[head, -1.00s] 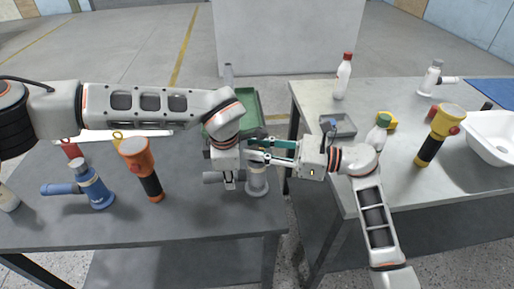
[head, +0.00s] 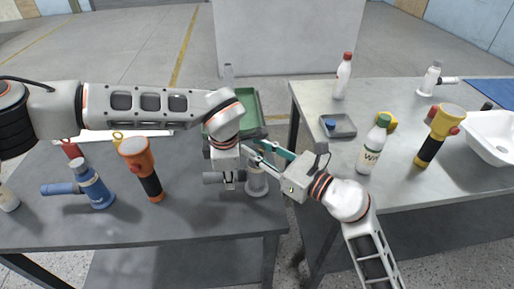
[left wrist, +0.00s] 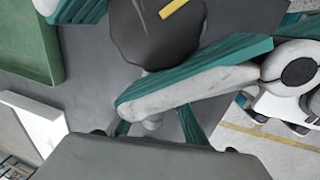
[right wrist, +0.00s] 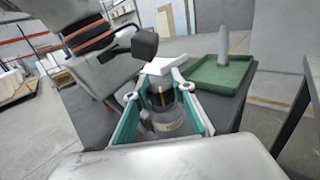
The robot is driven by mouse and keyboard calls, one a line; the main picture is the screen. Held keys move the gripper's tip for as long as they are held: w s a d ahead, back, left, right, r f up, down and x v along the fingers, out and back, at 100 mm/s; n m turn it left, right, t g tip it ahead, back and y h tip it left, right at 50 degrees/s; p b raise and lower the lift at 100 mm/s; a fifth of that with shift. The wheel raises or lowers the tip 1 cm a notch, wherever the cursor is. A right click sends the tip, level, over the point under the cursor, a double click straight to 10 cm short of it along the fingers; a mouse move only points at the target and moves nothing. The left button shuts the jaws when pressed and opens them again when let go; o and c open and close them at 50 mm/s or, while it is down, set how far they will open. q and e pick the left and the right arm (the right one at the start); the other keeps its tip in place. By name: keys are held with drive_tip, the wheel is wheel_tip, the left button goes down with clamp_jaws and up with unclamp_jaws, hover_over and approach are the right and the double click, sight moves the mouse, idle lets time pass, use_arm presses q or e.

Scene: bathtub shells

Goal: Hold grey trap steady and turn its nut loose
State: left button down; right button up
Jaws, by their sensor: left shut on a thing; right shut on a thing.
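The grey trap (head: 257,183) stands on the left table near its right edge, its side pipe (head: 212,178) pointing left. Its dark nut with a yellow mark shows in the right wrist view (right wrist: 160,97) and in the left wrist view (left wrist: 155,32). My right gripper (head: 252,150) is shut on the nut, one finger on each side, reaching in from the lower right. My left gripper (head: 230,184) comes down from above and is shut on the trap beside the nut; its exact contact is partly hidden.
A green tray (head: 246,104) lies behind the trap. A blue trap (head: 94,188) and an orange flashlight (head: 140,165) stand to the left. The right table, across a gap, holds a small grey tray (head: 342,130), a green-capped bottle (head: 372,150), a yellow flashlight (head: 437,135) and a sink (head: 490,140).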

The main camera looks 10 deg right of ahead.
drive_tip(key=shift+a+f+m+t+h, duration=0.1)
drive_tip(key=shift+f+m+t+h, duration=0.05)
drive_tip(key=shift+m+t+h, duration=0.9)
drive_tip(key=shift+h, duration=0.25)
drive_tip(key=o, duration=1.1)
drive_tip(key=v, duration=1.2)
